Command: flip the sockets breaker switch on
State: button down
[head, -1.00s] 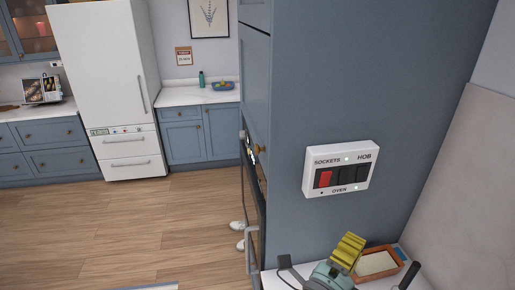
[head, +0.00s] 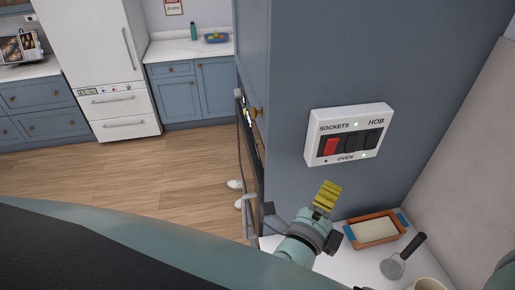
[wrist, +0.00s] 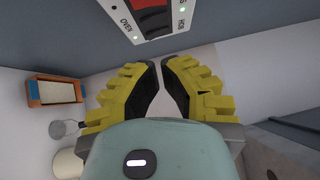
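The white breaker panel (head: 316,148) is on the blue-grey cabinet side in the head view. Its red switch (head: 331,146) is at the left under the SOCKETS label, beside two dark switches (head: 362,141). The indicator at lower left is dark; the top and lower right ones glow green. My gripper (head: 329,188), with yellow ribbed fingers, is below the panel and apart from it. In the wrist view my gripper (wrist: 160,64) has its fingertips nearly together with nothing between them.
A terracotta-coloured tray (head: 391,236) with pale contents, a strainer (head: 393,267) and a cream cup (head: 426,284) are on the white counter (head: 345,268) below. A wall (head: 470,170) stands at right. Open wooden floor (head: 170,195) lies at left.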

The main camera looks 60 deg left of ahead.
aim_at(331, 147)
jog(key=shift+w+a+r+p, duration=0.2)
jog(key=shift+w+a+p, duration=0.1)
jog(key=shift+w+a, duration=1.05)
jog(key=shift+w+a+r+p, duration=0.3)
jog(key=shift+w+a, duration=0.65)
jog(key=shift+w, duration=0.8)
jog(key=shift+w+a+r+p, duration=0.15)
jog(key=shift+w+a+p, duration=0.2)
jog(key=shift+w+a, duration=1)
jog(key=shift+w+d+f, duration=0.1)
jog(key=shift+w+d, duration=0.05)
jog(key=shift+d, duration=0.05)
